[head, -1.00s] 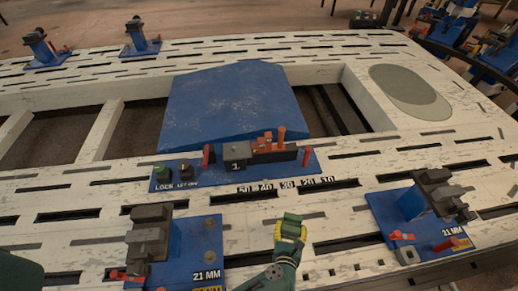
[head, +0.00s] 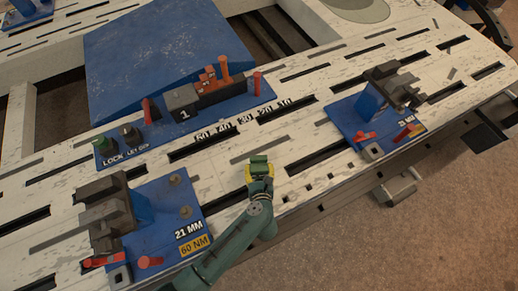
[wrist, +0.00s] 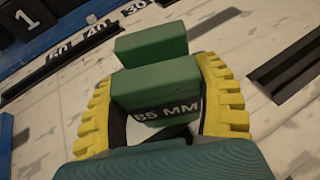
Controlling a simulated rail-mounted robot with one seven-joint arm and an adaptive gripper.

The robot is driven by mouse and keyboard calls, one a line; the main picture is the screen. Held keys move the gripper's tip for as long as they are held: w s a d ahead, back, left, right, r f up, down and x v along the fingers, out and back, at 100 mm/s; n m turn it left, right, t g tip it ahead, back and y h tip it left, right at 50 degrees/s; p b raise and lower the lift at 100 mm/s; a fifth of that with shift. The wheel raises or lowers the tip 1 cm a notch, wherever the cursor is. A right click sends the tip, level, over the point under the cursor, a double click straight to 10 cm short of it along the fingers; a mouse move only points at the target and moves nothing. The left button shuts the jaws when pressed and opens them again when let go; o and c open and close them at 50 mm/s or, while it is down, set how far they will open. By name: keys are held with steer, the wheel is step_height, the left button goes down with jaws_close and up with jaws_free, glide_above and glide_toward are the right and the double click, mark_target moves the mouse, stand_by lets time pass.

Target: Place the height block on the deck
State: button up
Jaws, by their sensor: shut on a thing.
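The height block is green and marked 85 MM (wrist: 155,92); it shows as two raised green parts, one behind the other. In the head view the block (head: 258,160) is small, at the tip of my arm. My gripper (wrist: 160,105) has yellow ribbed fingers on either side of the near part and is shut on it. In the head view my gripper (head: 260,172) is over the front strip of the white slotted deck (head: 225,172). Whether the block's underside touches the deck cannot be told; its base is hidden.
Blue clamp stations stand to the left (head: 150,225) and right (head: 375,115) of my gripper. A large blue sloped panel (head: 160,65) lies beyond. Bare slotted deck surrounds my gripper.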

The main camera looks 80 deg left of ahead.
steer(key=shift+w+a+r, duration=0.1)
steer(key=o, duration=1.3)
steer(key=shift+f, duration=0.2)
steer(key=shift+d+r+p, duration=0.3)
steer(key=shift+r, duration=0.05)
steer(key=p+v, duration=0.6)
steer(key=v, duration=0.5)
steer(key=shift+d, duration=0.25)
